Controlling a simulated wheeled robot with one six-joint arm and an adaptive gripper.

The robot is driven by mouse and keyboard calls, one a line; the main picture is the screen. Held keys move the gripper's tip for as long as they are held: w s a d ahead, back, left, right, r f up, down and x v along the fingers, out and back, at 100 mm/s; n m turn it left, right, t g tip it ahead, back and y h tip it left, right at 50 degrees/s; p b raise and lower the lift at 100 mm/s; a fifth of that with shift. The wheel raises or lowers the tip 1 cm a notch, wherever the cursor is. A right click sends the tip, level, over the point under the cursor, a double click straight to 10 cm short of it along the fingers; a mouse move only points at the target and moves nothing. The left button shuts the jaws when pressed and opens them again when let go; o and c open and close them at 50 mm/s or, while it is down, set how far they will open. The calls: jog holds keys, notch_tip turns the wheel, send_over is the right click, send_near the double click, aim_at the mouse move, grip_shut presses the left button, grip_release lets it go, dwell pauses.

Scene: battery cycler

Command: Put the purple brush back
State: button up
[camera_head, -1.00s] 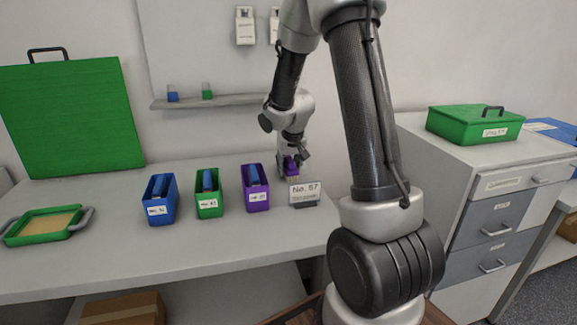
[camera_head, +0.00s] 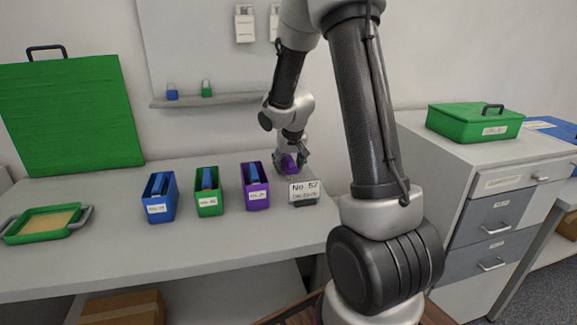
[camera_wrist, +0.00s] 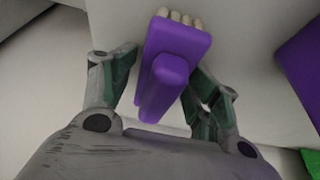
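The purple brush (camera_head: 291,164) with pale bristles is at the back of the table, behind the white sign. In the wrist view the brush (camera_wrist: 172,65) lies between my fingers, bristles toward the top edge. My gripper (camera_wrist: 165,68) is open around it, with a narrow gap at the left finger; the right finger is close to the brush. In the head view my gripper (camera_head: 291,158) points down over the brush. Whether the brush touches the table is hard to tell.
A wall shelf (camera_head: 225,100) bears a blue brush (camera_head: 172,95) and a green brush (camera_head: 207,93). Blue (camera_head: 160,208), green (camera_head: 209,208) and purple (camera_head: 257,200) boxes stand left of the white sign (camera_head: 304,190). A green tray (camera_head: 40,236) is at far left.

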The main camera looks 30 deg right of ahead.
jog(key=s+a+r+n, duration=0.1)
jog(key=s+a+r, duration=0.1)
jog(key=s+r, duration=0.6)
jog(key=s+a+r, duration=0.2)
jog(key=s+r, duration=0.4)
jog(key=r, duration=0.3)
jog(key=s+a+n, duration=0.1)
jog(key=s, duration=0.7)
jog(key=s+a+r+n+y, duration=0.1)
jog(key=s+a, duration=0.1)
jog(key=s, duration=0.7)
jog(key=shift+a+r, duration=0.15)
jog(key=shift+r, duration=0.15)
